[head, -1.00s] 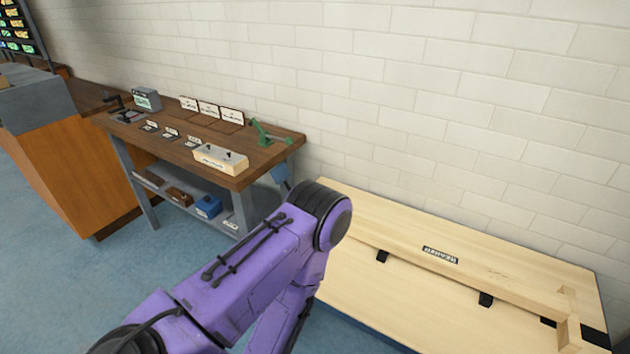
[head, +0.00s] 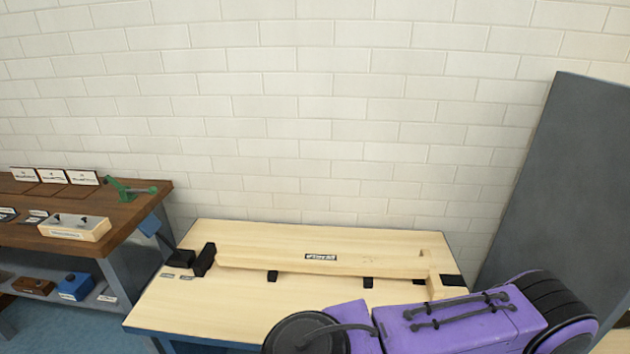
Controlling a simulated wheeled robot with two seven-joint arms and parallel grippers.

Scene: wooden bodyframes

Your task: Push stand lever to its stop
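A green stand with a lever-like arm (head: 130,188) stands at the right end of the brown workbench top at the left of the head view. Its handle reaches to the right. I cannot tell whether this is the stand lever of the task, nor how far it is from a stop. A dark upright block (head: 203,260) with a black piece beside it (head: 180,258) stands at the left end of the pale wooden table. Neither gripper shows. Only a purple link of my own arm crosses the lower right, hiding the table's front right part.
The pale table (head: 190,305) bears a long wooden beam (head: 285,262) with a black label and dark supports. A light box (head: 75,228) with small knobs sits on the brown workbench (head: 148,198). A grey panel (head: 560,170) stands at the right. A brick wall is behind.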

